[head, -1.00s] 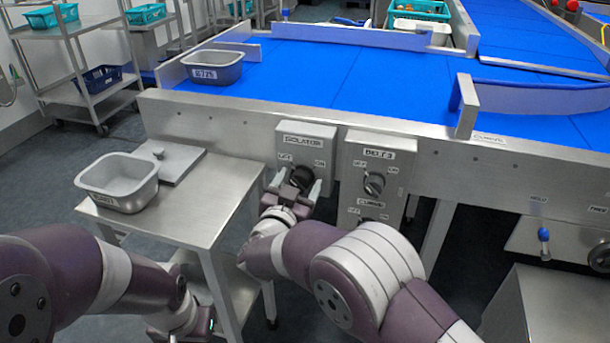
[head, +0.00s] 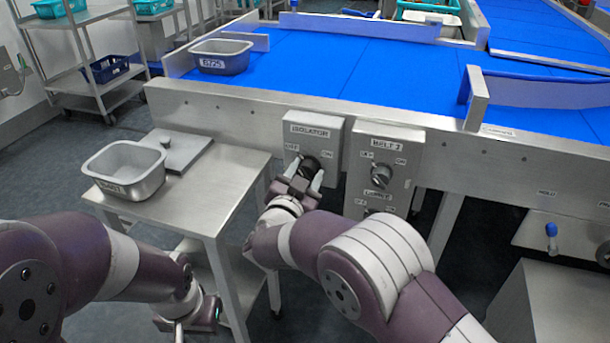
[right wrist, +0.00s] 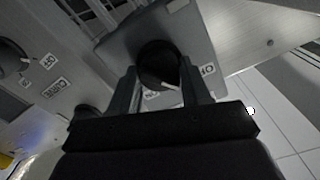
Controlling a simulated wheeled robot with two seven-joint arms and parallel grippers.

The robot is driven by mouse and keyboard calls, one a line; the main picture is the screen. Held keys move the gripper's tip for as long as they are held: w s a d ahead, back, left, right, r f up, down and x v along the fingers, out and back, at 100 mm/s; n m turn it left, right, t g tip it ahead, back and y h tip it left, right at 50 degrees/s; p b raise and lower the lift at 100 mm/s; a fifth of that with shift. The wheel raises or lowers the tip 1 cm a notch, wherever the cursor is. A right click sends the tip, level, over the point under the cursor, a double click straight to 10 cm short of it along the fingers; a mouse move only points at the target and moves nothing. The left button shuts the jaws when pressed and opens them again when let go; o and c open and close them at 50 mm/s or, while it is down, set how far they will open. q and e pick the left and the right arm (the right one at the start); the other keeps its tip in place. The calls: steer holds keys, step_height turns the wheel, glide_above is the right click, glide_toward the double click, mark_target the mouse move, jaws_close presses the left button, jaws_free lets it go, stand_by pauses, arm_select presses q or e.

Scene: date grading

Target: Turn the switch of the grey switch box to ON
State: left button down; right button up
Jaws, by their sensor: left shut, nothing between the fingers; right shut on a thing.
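The grey switch box labelled ISOLATOR (head: 332,131) is on the front of the conveyor frame, with OFF at left and ON at right above its black rotary knob (head: 310,163). My right gripper (head: 308,176) is shut on this knob. The right wrist view shows the two fingers on either side of the knob (right wrist: 158,62). A white pointer mark on the knob lies between the OFF and ON labels there; its exact setting is hard to tell. My left gripper (head: 190,322) is shut and empty low beside the steel side table, partly cut off by the picture edge.
A second box labelled BELT 2 (head: 408,148), with two knobs, sits close to the right. The steel side table (head: 218,185) at left carries a grey tub (head: 127,187) and a flat plate with a knob (head: 187,148). Another grey tub (head: 222,68) stands on the blue belt (head: 320,75).

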steer(key=m+b, duration=0.1)
steer(key=m, duration=0.2)
steer(key=shift+f+m, duration=0.1)
steer(key=shift+m, duration=0.2)
steer(key=m+b, duration=0.2)
steer(key=m, duration=0.1)
steer(key=shift+d+f+m+b, duration=0.1)
steer(key=shift+m+b, duration=0.2)
steer(key=shift+b, duration=0.1)
steer(key=m+b, duration=0.3)
steer(key=m, duration=0.1)
steer(key=shift+f+m+b, duration=0.15)
steer(key=shift+m+b, duration=0.15)
steer(key=shift+b, duration=0.1)
steer(key=m+b, duration=0.2)
steer(key=shift+m+b, duration=0.35)
steer(key=shift+m, duration=0.05)
steer(key=shift+m+b, duration=0.7)
steer(key=shift+m, duration=0.2)
steer(key=shift+r, duration=0.2)
steer(key=o, duration=1)
